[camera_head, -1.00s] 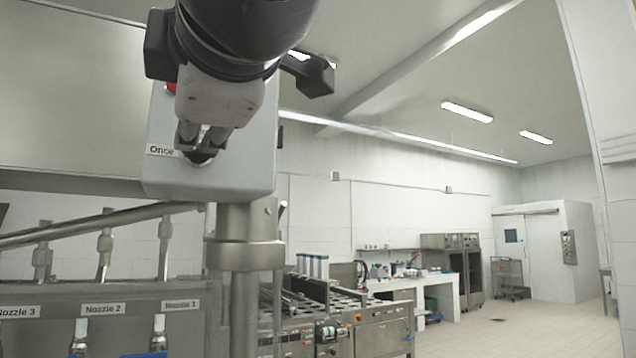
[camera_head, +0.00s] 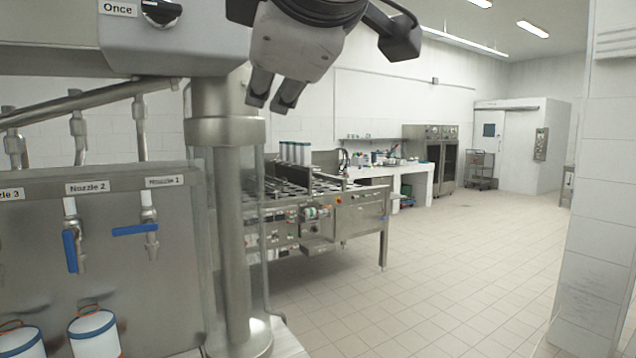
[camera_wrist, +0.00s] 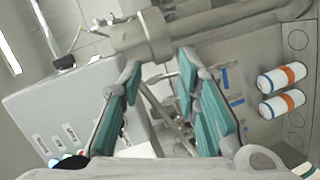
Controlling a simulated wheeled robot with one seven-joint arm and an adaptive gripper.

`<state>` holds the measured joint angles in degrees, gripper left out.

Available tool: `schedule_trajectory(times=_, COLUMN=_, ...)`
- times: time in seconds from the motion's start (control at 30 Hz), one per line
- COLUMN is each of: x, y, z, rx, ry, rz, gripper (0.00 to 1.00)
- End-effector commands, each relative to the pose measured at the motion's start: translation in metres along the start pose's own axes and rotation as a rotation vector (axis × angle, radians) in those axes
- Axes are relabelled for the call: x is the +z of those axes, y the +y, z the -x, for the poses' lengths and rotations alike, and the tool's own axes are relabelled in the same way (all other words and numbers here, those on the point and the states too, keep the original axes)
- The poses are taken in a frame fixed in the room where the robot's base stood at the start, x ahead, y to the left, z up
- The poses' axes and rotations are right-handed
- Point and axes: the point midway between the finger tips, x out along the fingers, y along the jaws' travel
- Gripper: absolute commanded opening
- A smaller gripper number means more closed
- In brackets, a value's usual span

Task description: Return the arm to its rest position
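My gripper (camera_head: 275,92) hangs near the top middle in the head view, right of the control box (camera_head: 195,45) and in front of the steel post (camera_head: 228,200). Its two fingers point down and are apart from the box's black knob (camera_head: 161,12), which is beside the label "Once". In the wrist view the gripper (camera_wrist: 158,65) shows teal finger pads with a clear gap and nothing between them. The control box (camera_wrist: 70,100) is behind the left finger there.
The filler panel has blue-handled nozzles (camera_head: 70,240) and white cups (camera_head: 95,335) below. The cups also show in the wrist view (camera_wrist: 282,78). A steel machine (camera_head: 320,215) stands behind the post. Open tiled floor (camera_head: 440,270) lies right, with a tiled wall (camera_head: 600,200) at the edge.

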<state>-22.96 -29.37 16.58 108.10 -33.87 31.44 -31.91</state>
Motion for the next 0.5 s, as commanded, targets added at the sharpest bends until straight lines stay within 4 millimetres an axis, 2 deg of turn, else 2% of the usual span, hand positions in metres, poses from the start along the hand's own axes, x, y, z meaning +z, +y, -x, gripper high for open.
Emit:
schedule_trajectory(times=0.03, x=0.034, y=-0.017, z=-0.004, rx=-0.039, ry=-0.074, rz=-0.083, gripper=0.30)
schedule_trajectory(times=0.1, x=0.076, y=-0.042, z=-0.006, rx=-0.092, ry=-0.171, rz=-0.207, gripper=0.30)
schedule_trajectory(times=0.17, x=0.111, y=-0.066, z=-0.005, rx=-0.135, ry=-0.255, rz=-0.321, gripper=0.30)
schedule_trajectory(times=0.3, x=0.184, y=-0.128, z=0.011, rx=-0.218, ry=-0.455, rz=-0.606, gripper=0.30)
schedule_trajectory(times=0.4, x=0.227, y=-0.177, z=0.032, rx=-0.267, ry=-0.600, rz=-0.826, gripper=0.30)
schedule_trajectory(times=0.5, x=0.256, y=-0.224, z=0.055, rx=-0.304, ry=-0.729, rz=-1.039, gripper=0.30)
